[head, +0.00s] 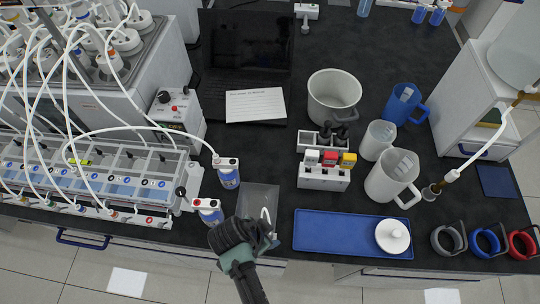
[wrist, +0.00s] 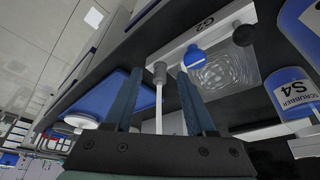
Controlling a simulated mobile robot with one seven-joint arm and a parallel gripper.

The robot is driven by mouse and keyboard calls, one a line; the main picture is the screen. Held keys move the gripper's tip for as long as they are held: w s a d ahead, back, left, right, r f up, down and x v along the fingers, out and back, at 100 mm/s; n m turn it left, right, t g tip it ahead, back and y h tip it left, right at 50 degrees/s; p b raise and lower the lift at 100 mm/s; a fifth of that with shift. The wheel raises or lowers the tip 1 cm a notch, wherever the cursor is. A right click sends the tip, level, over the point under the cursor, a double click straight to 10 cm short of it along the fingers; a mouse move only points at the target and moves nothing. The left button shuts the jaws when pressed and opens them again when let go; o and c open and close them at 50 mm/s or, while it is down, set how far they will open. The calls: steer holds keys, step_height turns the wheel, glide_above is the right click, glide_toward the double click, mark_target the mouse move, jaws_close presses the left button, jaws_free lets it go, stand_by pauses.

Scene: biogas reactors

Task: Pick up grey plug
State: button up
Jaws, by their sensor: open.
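My gripper (head: 268,240) is over the front edge of the bench in the head view, beside the clear square plate. In the wrist view its two dark blue fingers (wrist: 163,78) are apart. A small grey cylinder, which looks like the grey plug (wrist: 160,72), shows between the fingertips, with a thin white rod or tube (wrist: 159,108) running from it toward the palm. I cannot tell whether either finger touches it. A blue capped piece (wrist: 193,55) is close to the right finger. In the head view I cannot make out the grey plug near my gripper.
The clear plate (head: 259,197) lies near the bench edge. Two scrubber bottles (head: 228,178) (head: 209,212) stand left of it; one labelled S4 shows in the wrist view (wrist: 297,95). A blue tray (head: 330,232) with a white lid (head: 392,236) lies to the right. A stopper rack (head: 323,180) stands behind.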

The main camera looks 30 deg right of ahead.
steer(key=shift+d+f, duration=0.1)
steer(key=shift+f, duration=0.1)
jaws_close()
steer(key=shift+r, duration=0.1)
stand_by(0.4)
step_height(320, 180, up, 10)
steer(key=b, duration=0.1)
stand_by(0.4)
stand_by(0.4)
steer(key=shift+r+p, duration=0.4)
steer(key=shift+p, duration=0.2)
steer(key=shift+r+p, duration=1)
steer(key=shift+p, duration=0.1)
